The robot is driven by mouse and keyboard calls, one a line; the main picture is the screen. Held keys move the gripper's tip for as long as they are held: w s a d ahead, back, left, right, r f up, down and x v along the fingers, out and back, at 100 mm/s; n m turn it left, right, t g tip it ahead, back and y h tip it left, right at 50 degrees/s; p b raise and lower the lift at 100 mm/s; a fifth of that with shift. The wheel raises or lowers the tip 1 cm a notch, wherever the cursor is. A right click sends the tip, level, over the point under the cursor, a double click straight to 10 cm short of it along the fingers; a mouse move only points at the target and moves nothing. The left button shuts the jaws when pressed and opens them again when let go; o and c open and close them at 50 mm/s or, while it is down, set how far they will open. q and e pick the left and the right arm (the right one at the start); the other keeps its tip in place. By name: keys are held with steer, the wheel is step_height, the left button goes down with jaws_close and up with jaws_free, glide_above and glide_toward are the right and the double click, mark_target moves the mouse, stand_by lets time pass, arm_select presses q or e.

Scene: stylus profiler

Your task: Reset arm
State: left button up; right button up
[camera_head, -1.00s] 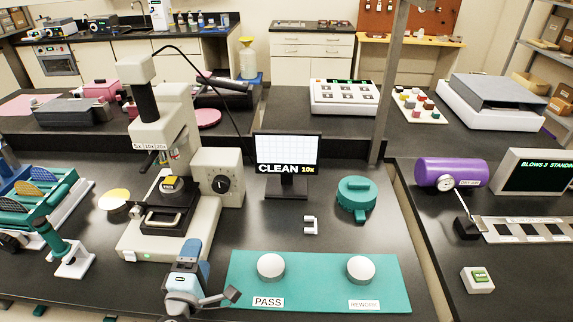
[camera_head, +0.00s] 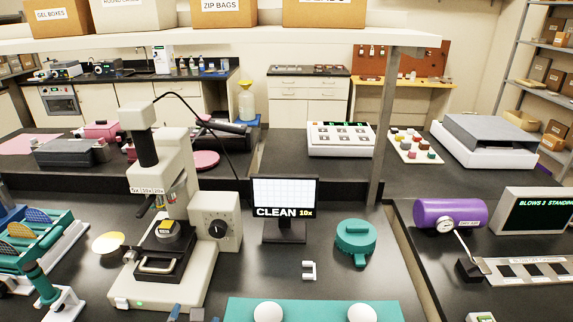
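The tip of an arm of mine, apparently the left (camera_head: 186,314), just shows at the bottom edge, in front of the microscope; its fingers are mostly cut off and I cannot tell their opening. My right gripper is not in view. The white microscope (camera_head: 163,150) stands at left with a small yellow-topped block (camera_head: 168,228) on its dark stage. A monitor (camera_head: 285,200) reads "CLEAN 10x". Two white round buttons (camera_head: 267,313) and (camera_head: 362,313) sit on a teal panel (camera_head: 315,307), cut off by the bottom edge.
A teal rack (camera_head: 40,262) is at left, a purple cylinder (camera_head: 450,216) at right. An overhead shelf (camera_head: 230,38) with boxes crosses the top; its post (camera_head: 384,130) stands behind.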

arm_select(q)
steer(key=s+a+f+m+g+h, duration=0.1)
steer(key=s+a+m+g, duration=0.25)
steer(key=s+m, duration=0.55)
steer(key=s+a+f+m+g, duration=0.2)
steer(key=s+m+g, duration=0.25)
steer(key=m, duration=0.85)
steer(key=s+a+f+m+g+h, duration=0.1)
steer(key=s+a+m+g, duration=0.15)
steer(key=s+m, duration=0.65)
steer(key=w+d+f+m+t+h+p, duration=0.3)
steer(key=w+d+f+t+p, duration=0.2)
steer(key=w+d+f+t, duration=0.1)
step_height(320, 180, down, 3)
steer(key=shift+w+d+f, duration=0.1)
steer(key=shift+w+d, duration=0.4)
steer(key=shift+w, duration=0.55)
steer(key=shift+t, duration=0.25)
